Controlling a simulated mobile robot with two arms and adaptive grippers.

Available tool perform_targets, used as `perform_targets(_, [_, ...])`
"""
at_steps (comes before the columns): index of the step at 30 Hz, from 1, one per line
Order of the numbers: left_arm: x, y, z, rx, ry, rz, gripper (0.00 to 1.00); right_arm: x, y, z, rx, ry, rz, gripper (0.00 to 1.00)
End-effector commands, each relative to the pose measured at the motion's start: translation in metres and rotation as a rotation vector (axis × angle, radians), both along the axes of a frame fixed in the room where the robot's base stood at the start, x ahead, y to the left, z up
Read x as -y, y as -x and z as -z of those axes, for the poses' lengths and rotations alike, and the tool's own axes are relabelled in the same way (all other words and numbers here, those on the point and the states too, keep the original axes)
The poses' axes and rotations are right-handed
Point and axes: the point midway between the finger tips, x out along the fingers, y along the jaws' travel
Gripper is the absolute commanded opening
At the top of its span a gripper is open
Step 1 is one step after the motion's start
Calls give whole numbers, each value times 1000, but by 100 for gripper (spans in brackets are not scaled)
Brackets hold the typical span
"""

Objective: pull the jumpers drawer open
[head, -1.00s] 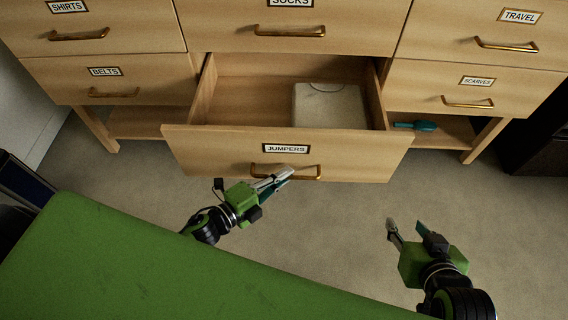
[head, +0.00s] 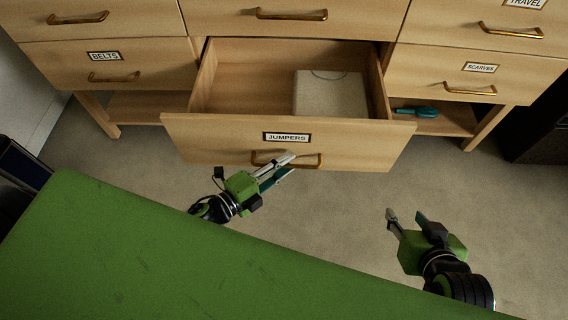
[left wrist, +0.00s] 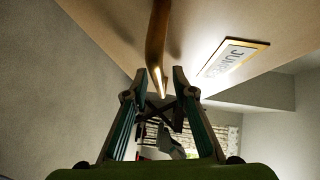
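The jumpers drawer (head: 210,140) is pulled well out of the wooden dresser, with its inside showing. Its brass handle (head: 312,163) is on the front below the JUMPERS label (head: 287,137). My left gripper (head: 291,164) is at this handle, its two fingers spread apart. In the left wrist view, the handle (left wrist: 157,45) runs down to the gap between the open fingertips (left wrist: 159,76), with space on each side. My right gripper (head: 406,214) is open and empty above the floor, to the right of and in front of the drawer.
A pale folded item (head: 330,95) lies inside the drawer. A teal object (head: 415,112) lies on the low shelf at right. Closed belts (head: 150,65) and scarves (head: 500,70) drawers flank the open one. My green body fills the lower left. The carpet (head: 350,210) ahead is clear.

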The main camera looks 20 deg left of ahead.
Motion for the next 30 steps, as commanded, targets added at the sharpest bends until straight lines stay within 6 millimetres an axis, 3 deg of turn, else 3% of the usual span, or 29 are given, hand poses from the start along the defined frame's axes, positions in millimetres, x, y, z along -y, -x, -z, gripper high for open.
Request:
perform_targets(5, [-9, 16, -1, -3, 1, -1, 25, 0, 0, 0, 0, 0, 0, 40])
perform_targets(18, [-51, 90, -13, -3, -1, -2, 25, 0, 0, 0, -1, 0, 0, 40])
perform_targets(24, [-58, 103, -16, -1, 0, -1, 25, 0, 0, 0, -1, 0, 0, 40])
perform_targets(30, [-59, 103, -17, 0, 0, -1, 25, 0, 0, 0, -1, 0, 0, 40])
